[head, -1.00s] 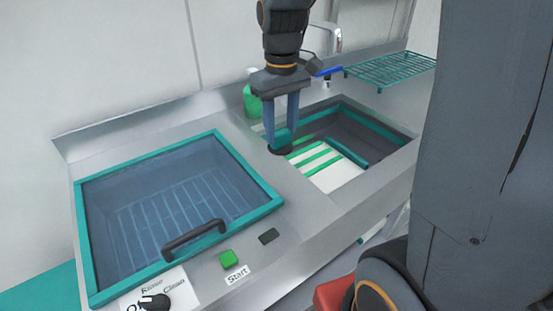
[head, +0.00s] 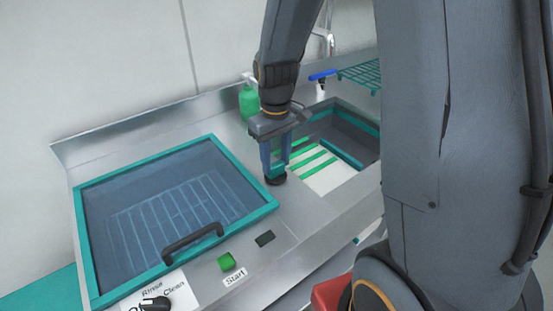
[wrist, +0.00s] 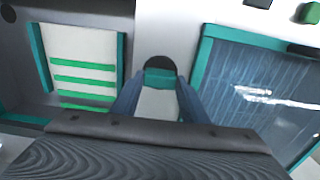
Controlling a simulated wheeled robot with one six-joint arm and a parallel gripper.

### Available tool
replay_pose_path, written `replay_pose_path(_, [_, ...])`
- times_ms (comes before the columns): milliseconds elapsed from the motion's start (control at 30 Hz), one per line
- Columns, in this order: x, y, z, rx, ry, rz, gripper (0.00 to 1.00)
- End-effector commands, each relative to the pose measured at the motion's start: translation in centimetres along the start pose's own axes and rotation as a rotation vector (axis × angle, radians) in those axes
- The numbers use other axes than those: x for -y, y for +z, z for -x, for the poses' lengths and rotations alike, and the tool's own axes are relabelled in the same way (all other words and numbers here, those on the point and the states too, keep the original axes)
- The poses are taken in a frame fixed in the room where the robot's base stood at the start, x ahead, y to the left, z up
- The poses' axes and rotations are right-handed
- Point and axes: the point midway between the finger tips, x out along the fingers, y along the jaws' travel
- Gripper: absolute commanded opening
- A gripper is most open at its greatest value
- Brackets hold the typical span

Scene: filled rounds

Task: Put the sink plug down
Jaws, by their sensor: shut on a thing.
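The sink plug (head: 275,179) is dark and round with a teal grip. My gripper (head: 275,163) is shut on the teal grip and points down. The plug is over or on the steel strip between the sink (head: 340,179) and the glass-lidded washer (head: 158,225); I cannot tell whether it touches. In the wrist view the plug (wrist: 160,64) shows between my fingertips (wrist: 160,88), with the sink on the left and the washer lid (wrist: 262,92) on the right.
A green bottle (head: 248,103) and a spray bottle with a blue top (head: 320,85) stand behind the sink. A teal wire rack (head: 358,75) is at the back right.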

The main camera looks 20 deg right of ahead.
Motion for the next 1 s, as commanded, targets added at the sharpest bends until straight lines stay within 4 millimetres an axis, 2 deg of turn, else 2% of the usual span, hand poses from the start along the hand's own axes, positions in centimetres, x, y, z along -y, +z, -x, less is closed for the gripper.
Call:
replay_pose_path(100, [0.0, 0.0, -0.3, 0.0, 0.0, 0.0, 0.17])
replay_pose_path(133, [0.0, 0.0, -0.3, 0.0, 0.0, 0.0, 0.45])
replay_pose_path(200, [0.0, 0.0, -0.3, 0.0, 0.0, 0.0, 0.57])
replay_pose_path(233, [0.0, 0.0, -0.3, 0.0, 0.0, 0.0, 0.59])
replay_pose_path(500, [0.0, 0.0, -0.2, 0.0, 0.0, 0.0, 0.59])
replay_pose_path(667, [-0.1, -0.1, 0.7, -0.003, 0.001, 0.0, 0.59])
replay_pose_path(767, [-0.1, -0.1, 2.0, -0.005, 0.002, 0.0, 0.59])
replay_pose_path(1000, [-0.1, -0.2, 6.6, -0.007, 0.002, 0.0, 0.59])
